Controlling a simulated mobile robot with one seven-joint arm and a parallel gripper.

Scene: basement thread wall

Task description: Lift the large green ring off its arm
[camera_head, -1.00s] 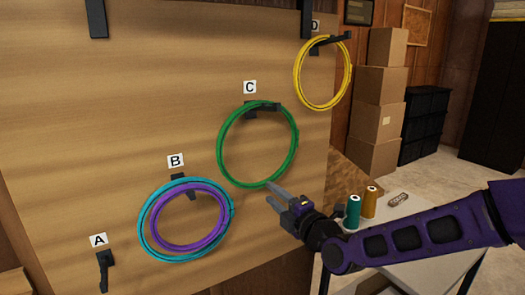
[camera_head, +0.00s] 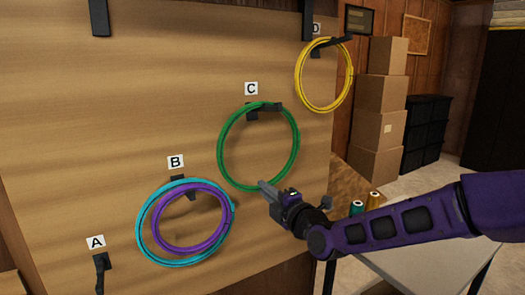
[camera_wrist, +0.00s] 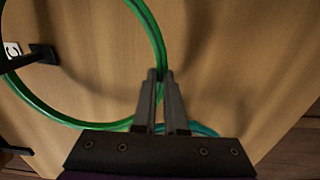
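The large green ring (camera_head: 222,160) hangs on the dark arm (camera_head: 265,107) under label C, against the wooden board. My gripper (camera_head: 264,186) is at the ring's lower right edge, with its fingers close together around the strand. In the wrist view the ring (camera_wrist: 152,30) runs to the fingertips (camera_wrist: 161,74), where the fingers hide part of it. The narrow finger gap looks closed on the ring. The arm under C (camera_wrist: 42,54) shows at the left of the wrist view, inside the ring.
A teal ring (camera_head: 141,235) and a purple ring (camera_head: 153,227) hang at B, lower left. A yellow ring (camera_head: 298,72) hangs at D, upper right. Arm A (camera_head: 101,263) is bare. A table (camera_head: 430,262) with spools (camera_head: 375,202) stands below my arm.

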